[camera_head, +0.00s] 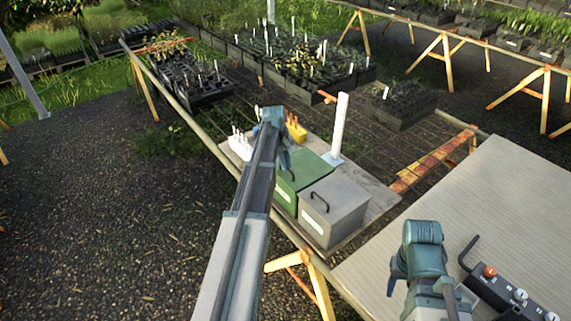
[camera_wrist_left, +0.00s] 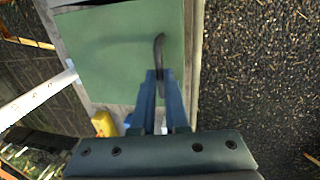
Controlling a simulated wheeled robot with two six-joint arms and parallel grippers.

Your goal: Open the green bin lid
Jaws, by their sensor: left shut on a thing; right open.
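The green bin (camera_head: 284,196) stands on a board beside the grey bin, and its lid (camera_head: 312,166) looks closed. The flat green lid fills much of the left wrist view (camera_wrist_left: 115,60). My left gripper (camera_head: 285,160) reaches down over the lid from the far side of my arm. In the left wrist view its fingers (camera_wrist_left: 157,78) are closed together on the dark curved lid handle (camera_wrist_left: 159,48). My arm hides part of the bin in the head view. My right gripper (camera_head: 394,279) is open and empty over the corrugated table, its fingers partly hidden.
The grey bin (camera_head: 335,205) with a black handle touches or nearly touches the green bin's right side. A white post (camera_head: 341,125), a yellow container (camera_head: 296,130) and a white container (camera_head: 239,147) stand behind. A dark tool rack (camera_head: 505,296) lies at right.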

